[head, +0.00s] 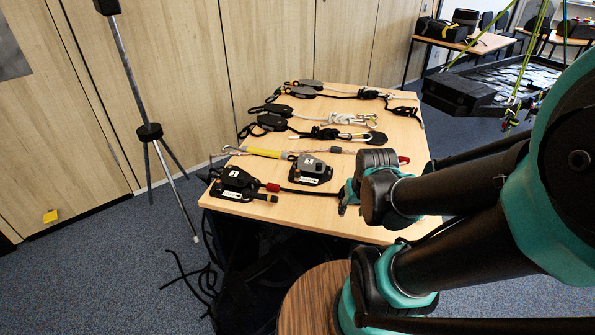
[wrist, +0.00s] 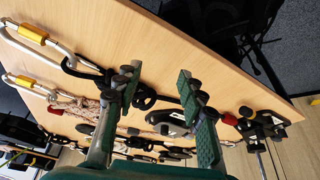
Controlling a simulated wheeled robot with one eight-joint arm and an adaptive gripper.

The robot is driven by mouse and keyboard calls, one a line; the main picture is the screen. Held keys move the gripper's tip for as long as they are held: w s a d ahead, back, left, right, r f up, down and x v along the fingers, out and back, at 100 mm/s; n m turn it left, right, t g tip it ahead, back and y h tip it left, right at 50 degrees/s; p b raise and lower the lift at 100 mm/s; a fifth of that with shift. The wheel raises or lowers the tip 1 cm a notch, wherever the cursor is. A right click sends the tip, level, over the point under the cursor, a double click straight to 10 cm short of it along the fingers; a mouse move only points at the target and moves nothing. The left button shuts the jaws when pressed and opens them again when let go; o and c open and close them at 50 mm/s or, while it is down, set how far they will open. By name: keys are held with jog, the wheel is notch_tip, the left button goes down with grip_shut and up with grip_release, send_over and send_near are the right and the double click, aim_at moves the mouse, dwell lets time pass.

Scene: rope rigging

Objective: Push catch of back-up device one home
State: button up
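Several rope devices lie on the wooden table; I cannot tell which is back-up device one, and no catch can be made out. A black device with a white label (head: 236,181) lies at the near left corner, with a red-sleeved black rope running right from it. A grey and black device (head: 311,170) lies just behind that rope. My gripper (head: 346,198) is over the table's near right part, right of both devices. In the wrist view my gripper (wrist: 160,76) is open, its green-padded fingers apart with a black rope between and beyond them. Nothing is held.
More black devices (head: 269,123) and ropes lie along the back of the table (head: 300,211). Carabiners with yellow sleeves (wrist: 33,33) show at left in the wrist view. A tripod (head: 150,132) stands left of the table. The near table strip is mostly bare.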

jog(key=shift+w, duration=0.1)
jog(key=shift+c, duration=1.2)
jog(key=w+a+n, duration=0.1)
jog(key=n, duration=0.1)
jog(key=w+r+n, duration=0.1)
jog(key=n, duration=0.1)
jog(key=w+a+n, duration=0.1)
jog(key=n, duration=0.1)
jog(key=shift+w+a+r, duration=0.3)
jog(key=shift+r, duration=0.1)
grip_shut()
jog(key=n+h, duration=0.2)
jog(key=n, duration=2.1)
send_near(298, 175)
jog(key=s+a+r, duration=0.2)
jog(key=s+a, duration=0.2)
jog(key=shift+g, duration=0.3)
jog(key=x, duration=0.8)
jog(key=shift+f, duration=0.25)
jog(key=shift+w+d+f, duration=0.1)
jog(key=shift+w+d, duration=0.65)
jog(key=shift+w, duration=0.15)
jog(key=shift+w+d, duration=0.4)
jog(key=shift+w, duration=0.35)
